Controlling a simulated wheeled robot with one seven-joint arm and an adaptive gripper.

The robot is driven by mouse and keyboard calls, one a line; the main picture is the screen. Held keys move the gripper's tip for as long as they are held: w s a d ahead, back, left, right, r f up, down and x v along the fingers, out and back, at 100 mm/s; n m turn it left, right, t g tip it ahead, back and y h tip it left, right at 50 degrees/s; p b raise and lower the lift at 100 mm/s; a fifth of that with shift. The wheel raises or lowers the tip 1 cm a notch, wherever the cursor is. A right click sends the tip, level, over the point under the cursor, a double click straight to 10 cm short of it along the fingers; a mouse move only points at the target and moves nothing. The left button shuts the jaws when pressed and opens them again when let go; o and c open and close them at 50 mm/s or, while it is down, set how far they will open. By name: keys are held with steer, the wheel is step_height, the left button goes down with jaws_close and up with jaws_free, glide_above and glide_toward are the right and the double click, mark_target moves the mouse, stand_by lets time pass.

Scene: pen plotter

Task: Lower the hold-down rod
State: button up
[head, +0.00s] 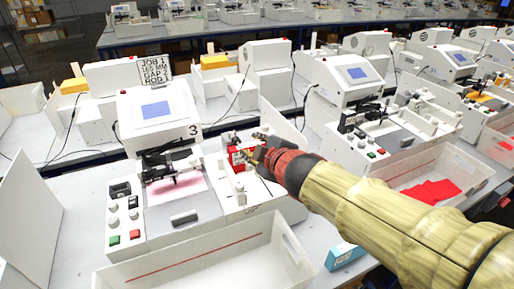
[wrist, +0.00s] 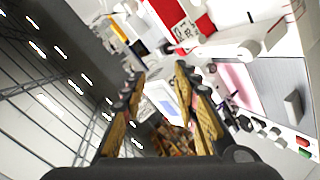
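The plotter numbered 3 (head: 158,107) stands in the middle of the head view with a blue screen. Dark bars and fittings (head: 168,158) run across its front above a pink-lit sheet (head: 176,187); I cannot tell which bar is the hold-down rod. My gripper (head: 257,150) is to the right of these bars, over the side unit with a red block (head: 238,160). In the wrist view my gripper (wrist: 163,92) has its two fingers apart, with nothing seen held between them. The plotter's screen (wrist: 158,100) shows beyond them.
A sign (head: 155,70) reading job 1, 165 mm, gap 2, rod 1 stands behind the plotter. Knobs and green and red buttons (head: 124,237) are at its left front. A white bin (head: 205,262) is in front. A blue box (head: 344,256) lies right of the bin.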

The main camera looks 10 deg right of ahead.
steer(key=shift+v, duration=1)
steer(key=s+d+f+m+g+h, duration=0.45)
steer(key=s+d+f+m, duration=0.3)
steer(key=d, duration=0.25)
steer(key=s+f+m+g+y+p, duration=0.1)
steer(key=s+m, duration=0.5)
steer(key=s, duration=1.2)
steer(key=shift+s+a+f+g+y, duration=0.25)
steer(key=shift+a+f+g+y, duration=0.15)
steer(key=shift+g, duration=0.65)
steer(key=shift+m, duration=0.25)
